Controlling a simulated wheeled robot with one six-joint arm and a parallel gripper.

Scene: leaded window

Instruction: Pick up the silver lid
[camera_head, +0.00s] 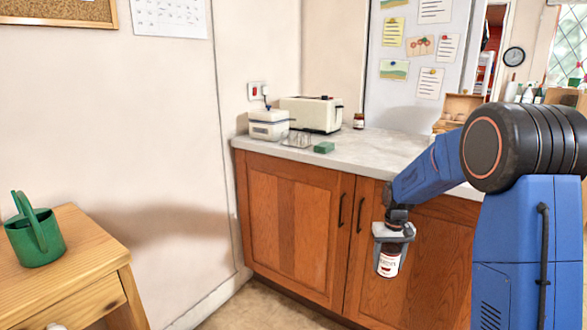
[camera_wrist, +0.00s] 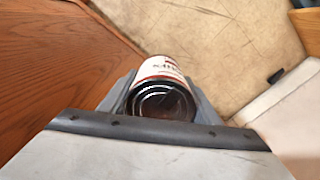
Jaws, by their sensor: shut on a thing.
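My gripper (camera_head: 393,236) is shut on a jar (camera_head: 388,264) with a white and red label. It holds the jar in the air in front of the wooden cupboard doors. In the wrist view the jar (camera_wrist: 160,72) sits between the two grey fingers of my gripper (camera_wrist: 161,100). Its near end is dark and glossy with pale rings; I cannot tell whether that is a lid or the open glass. I cannot make out a separate silver lid in either view.
The counter (camera_head: 395,148) bears a toaster (camera_head: 311,114), a white box (camera_head: 268,124), a green sponge (camera_head: 324,147) and a small jar (camera_head: 359,121). A wooden table (camera_head: 75,265) with a green watering can (camera_head: 36,240) stands at left. Floor shows below the cupboard.

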